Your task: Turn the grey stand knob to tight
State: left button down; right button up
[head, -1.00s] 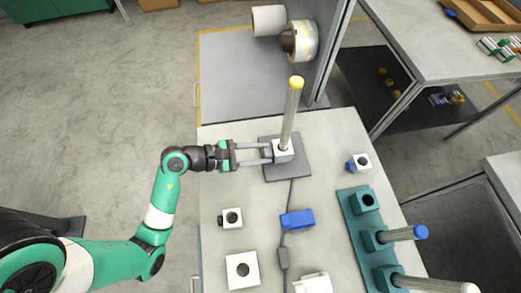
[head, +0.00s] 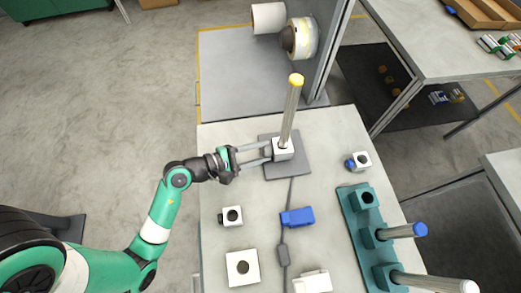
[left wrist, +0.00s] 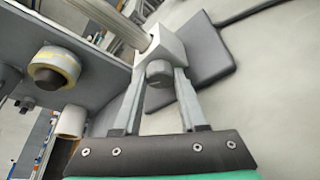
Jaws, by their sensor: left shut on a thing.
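The grey stand is a dark grey base plate (head: 297,168) with a white block (head: 283,152) on it and a grey pole (head: 290,115) with a yellow top rising from the block. The grey knob (left wrist: 158,72) sticks out of the block's side facing my left gripper. My left gripper (head: 268,152) reaches in from the left; in the left wrist view its two fingers (left wrist: 157,85) lie on both sides of the knob, shut on it. The knob's marking cannot be read. My right gripper is not in view.
A white block with a black knob (head: 232,216), a blue block (head: 297,218) and another white block (head: 243,268) lie nearer on the table (head: 225,180). A teal rack (head: 355,225) with poles stands at right. White rolls (head: 303,40) hang beyond the table.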

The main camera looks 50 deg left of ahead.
pick_arm(q)
jog(key=shift+c, duration=2.2)
grip_release()
jog(key=shift+a, duration=0.1)
jog(key=shift+f, duration=0.1)
